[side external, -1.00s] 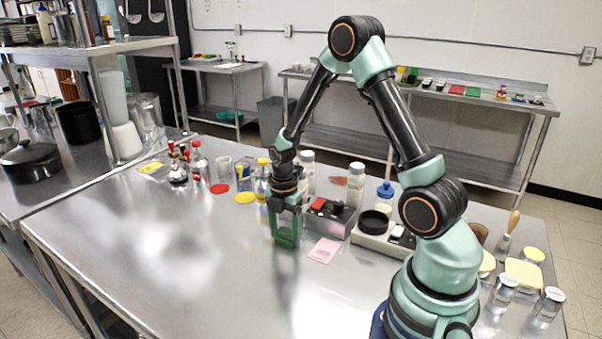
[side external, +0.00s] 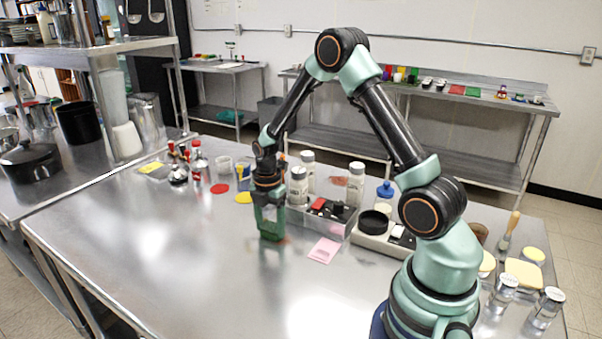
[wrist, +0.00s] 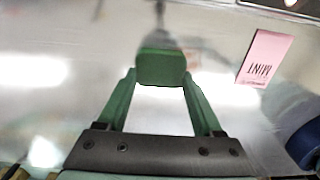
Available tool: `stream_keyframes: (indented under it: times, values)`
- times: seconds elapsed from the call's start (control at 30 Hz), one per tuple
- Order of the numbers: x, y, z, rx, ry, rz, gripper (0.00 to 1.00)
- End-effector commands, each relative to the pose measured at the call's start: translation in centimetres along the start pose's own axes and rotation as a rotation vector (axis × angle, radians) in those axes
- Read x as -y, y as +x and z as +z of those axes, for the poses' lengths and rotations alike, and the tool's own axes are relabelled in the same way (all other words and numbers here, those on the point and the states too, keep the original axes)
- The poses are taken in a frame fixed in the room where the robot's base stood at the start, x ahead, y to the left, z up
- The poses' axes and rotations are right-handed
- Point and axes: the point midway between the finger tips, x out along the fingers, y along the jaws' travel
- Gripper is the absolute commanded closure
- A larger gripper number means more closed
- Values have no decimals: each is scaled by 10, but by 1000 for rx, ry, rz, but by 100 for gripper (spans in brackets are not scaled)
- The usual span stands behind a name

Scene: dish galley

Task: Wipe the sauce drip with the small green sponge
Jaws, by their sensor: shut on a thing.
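My gripper (side external: 270,228) is low over the steel table, left of the pink card. In the wrist view, its green fingers (wrist: 160,80) are shut on the small green sponge (wrist: 161,67), holding it between their tips. In the side view the sponge is hard to tell apart from the green fingers, and I cannot tell whether it touches the table. A faint reddish mark (side external: 285,240) shows on the table just right of the fingertips; it may be the sauce drip, partly hidden by the gripper.
A pink card (side external: 324,250) marked MINT lies to the right. Behind it is a metal tray (side external: 334,226) with small items, and several white-capped shakers (side external: 299,186). Red (side external: 220,188) and yellow discs (side external: 243,197) lie behind left. The table's front left is clear.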

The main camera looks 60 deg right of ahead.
Motion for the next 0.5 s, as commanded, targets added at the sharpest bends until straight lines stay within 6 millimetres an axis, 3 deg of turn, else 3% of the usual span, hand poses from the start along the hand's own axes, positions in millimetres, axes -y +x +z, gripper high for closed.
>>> stream_keyframes:
  times: [0.13,0.2,0.5]
  values:
    - [-9,-2,0,1,-1,2,77]
    - [-9,-19,0,2,0,7,77]
    - [-8,-44,0,1,0,3,77]
